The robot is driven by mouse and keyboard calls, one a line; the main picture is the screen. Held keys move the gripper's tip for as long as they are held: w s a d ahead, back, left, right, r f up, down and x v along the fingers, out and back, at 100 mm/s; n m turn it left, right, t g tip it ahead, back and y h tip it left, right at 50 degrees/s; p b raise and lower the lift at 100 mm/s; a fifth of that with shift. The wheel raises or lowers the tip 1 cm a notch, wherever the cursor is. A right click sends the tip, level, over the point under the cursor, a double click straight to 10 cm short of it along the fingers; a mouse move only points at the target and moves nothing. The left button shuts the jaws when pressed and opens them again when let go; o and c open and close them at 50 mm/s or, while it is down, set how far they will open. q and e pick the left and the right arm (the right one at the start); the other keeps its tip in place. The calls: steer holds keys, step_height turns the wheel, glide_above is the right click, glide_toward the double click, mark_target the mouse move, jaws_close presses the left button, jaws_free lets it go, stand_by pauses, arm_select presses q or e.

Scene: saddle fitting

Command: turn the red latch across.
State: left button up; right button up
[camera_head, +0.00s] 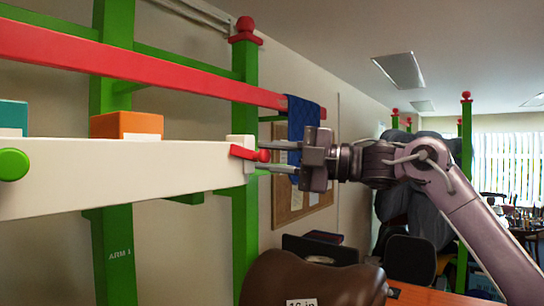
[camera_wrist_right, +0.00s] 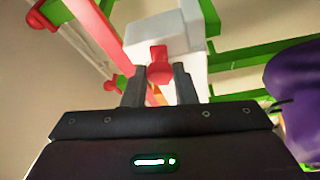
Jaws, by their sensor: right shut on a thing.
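The red latch (camera_head: 243,152) lies across the end of a white beam (camera_head: 110,175), close to level, with its rounded knob pointing right. My right gripper (camera_head: 266,157) comes in from the right, its two fingers above and below the knob, shut on the latch. In the right wrist view the red latch (camera_wrist_right: 158,62) shows between the two fingertips (camera_wrist_right: 159,84), in front of the white end block (camera_wrist_right: 190,55). The fingers hide part of the knob. My left gripper is not in view.
An orange box (camera_head: 126,125) and a teal box (camera_head: 12,117) stand along the beam. A red rail (camera_head: 150,71) runs above, with a blue cloth (camera_head: 305,113) over it. Green posts (camera_head: 244,215) stand behind. A brown saddle (camera_head: 335,285) sits below my gripper.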

steer(key=shift+n+g+h, duration=0.3)
steer(key=shift+n+h, duration=0.1)
steer(key=shift+n, duration=0.7)
steer(key=o, duration=1)
steer(key=shift+c, duration=0.2)
steer(key=shift+d, duration=0.3)
steer(key=b+v, duration=0.2)
steer(key=v, duration=0.5)
steer(key=shift+b, duration=0.4)
